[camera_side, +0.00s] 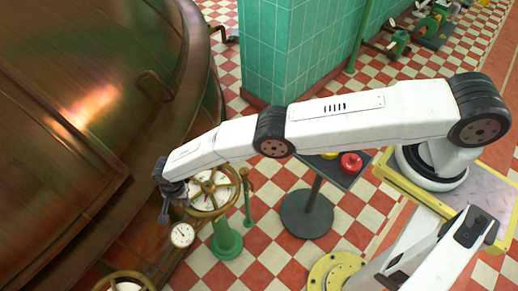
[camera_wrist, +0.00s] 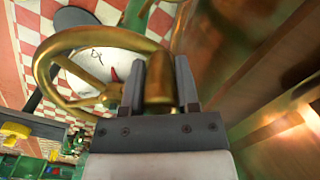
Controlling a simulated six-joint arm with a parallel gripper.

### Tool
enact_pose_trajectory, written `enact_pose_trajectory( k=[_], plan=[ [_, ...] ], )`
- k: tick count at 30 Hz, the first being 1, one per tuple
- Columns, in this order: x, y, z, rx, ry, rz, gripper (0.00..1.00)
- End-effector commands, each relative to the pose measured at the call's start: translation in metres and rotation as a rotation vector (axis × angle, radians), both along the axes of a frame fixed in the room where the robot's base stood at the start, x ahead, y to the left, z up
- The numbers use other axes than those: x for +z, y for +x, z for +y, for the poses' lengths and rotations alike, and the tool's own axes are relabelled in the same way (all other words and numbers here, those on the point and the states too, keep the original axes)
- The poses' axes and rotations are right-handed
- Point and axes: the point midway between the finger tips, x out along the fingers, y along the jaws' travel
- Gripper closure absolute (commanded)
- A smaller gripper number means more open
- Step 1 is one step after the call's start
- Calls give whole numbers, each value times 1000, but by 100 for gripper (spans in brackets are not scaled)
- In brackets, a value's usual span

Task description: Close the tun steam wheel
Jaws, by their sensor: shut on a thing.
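The brass steam wheel (camera_side: 238,187) stands beside the big copper vessel, with a white dial face (camera_side: 208,193) under its spokes. My gripper (camera_side: 165,187) is at the wheel's left side, close to the vessel. In the wrist view, the wheel (camera_wrist: 45,58) fills the upper left, with a red pointer on the dial (camera_wrist: 95,62). My gripper (camera_wrist: 160,72) is shut on an upright brass handle (camera_wrist: 158,85) at the wheel's rim, one finger on each side. Its own body hides the near part of the rim.
The copper vessel (camera_side: 85,100) fills the left, very near my gripper. A small round gauge (camera_side: 182,235) and another brass wheel (camera_side: 125,277) are below. A green pedestal (camera_side: 226,242) and a dark stand with a red button (camera_side: 350,162) are to the right.

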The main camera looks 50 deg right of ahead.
Motion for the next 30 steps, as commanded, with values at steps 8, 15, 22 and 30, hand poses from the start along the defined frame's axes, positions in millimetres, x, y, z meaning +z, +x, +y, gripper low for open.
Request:
enact_pose_trajectory(
  k=[8, 15, 22, 30],
  plan=[
    [1, 3, -1, -10, 0, -4, 100],
    [1, 3, -1, -9, -2, -4, 54],
    [0, 2, -1, -9, -1, -2, 26],
    [1, 2, 0, -9, 0, -1, 26]
  ],
)
